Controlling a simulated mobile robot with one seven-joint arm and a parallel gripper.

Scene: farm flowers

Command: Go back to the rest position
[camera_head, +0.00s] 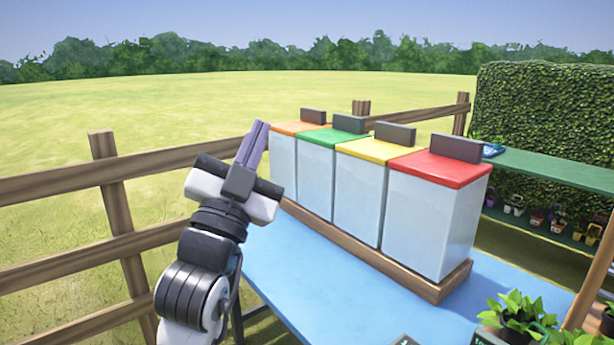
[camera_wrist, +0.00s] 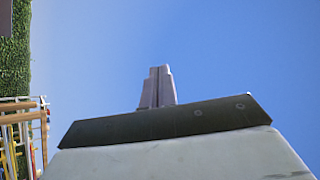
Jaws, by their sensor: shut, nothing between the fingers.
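My gripper (camera_head: 262,127) is raised at the left of the blue table in the head view, its fingers pointing up. The two purple-grey fingers are shut together with nothing between them. In the wrist view the shut fingers (camera_wrist: 158,72) stand against plain blue sky. My gripper appears in front of the wooden fence and left of the orange-lidded bin; I cannot tell the exact gap. It holds nothing.
White bins with orange (camera_head: 297,128), green (camera_head: 330,137), yellow (camera_head: 377,150) and red (camera_head: 441,168) lids stand in a wooden tray (camera_head: 433,291) on the blue table (camera_head: 290,276). A fence (camera_head: 118,206) runs behind. Potted plants (camera_head: 520,315) stand front right; green shelves (camera_head: 555,167) are beyond.

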